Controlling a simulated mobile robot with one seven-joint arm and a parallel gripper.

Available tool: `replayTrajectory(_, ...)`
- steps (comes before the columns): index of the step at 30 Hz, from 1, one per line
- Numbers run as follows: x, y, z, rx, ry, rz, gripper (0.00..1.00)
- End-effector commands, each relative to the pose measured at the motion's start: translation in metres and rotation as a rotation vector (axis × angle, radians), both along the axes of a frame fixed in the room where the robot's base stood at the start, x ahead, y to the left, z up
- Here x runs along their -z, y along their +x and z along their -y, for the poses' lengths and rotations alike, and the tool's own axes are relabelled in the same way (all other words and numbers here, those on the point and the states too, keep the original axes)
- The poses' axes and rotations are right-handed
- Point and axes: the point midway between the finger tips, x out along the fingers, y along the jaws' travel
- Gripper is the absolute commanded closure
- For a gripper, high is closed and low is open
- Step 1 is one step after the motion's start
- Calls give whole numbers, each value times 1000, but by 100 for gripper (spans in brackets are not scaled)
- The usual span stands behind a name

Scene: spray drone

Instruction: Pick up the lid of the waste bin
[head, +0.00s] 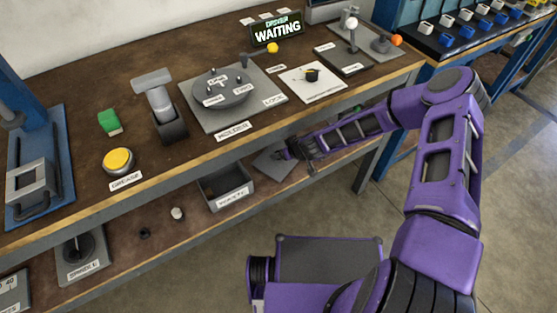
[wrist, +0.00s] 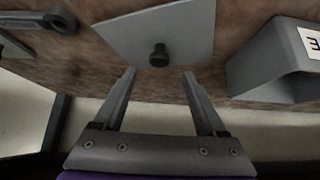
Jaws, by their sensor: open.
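The waste bin's lid is a flat grey plate (head: 268,164) on the lower shelf, just right of the open grey waste bin (head: 225,186). In the wrist view the lid (wrist: 178,28) lies ahead of my fingers, with a short black knob (wrist: 159,56) standing on it near its close edge. My gripper (wrist: 158,74) is open and empty. Its fingertips point at the knob, one to each side, apparently just short of it. In the head view my gripper (head: 287,153) is at the lid and hides part of it and the knob.
The bin's labelled wall (wrist: 275,62) is close on the right in the wrist view. A dark tool (wrist: 40,20) lies at the upper left there. The workbench top (head: 255,150) overhangs the lower shelf. A white knob (head: 177,213) and a dark piece (head: 145,232) stand left of the bin.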

Motion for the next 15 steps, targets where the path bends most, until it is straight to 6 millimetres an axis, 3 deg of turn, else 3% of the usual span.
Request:
replayTrajectory(9,35,21,-12,3,3,-2,26)
replayTrajectory(15,39,25,-14,2,0,-2,26)
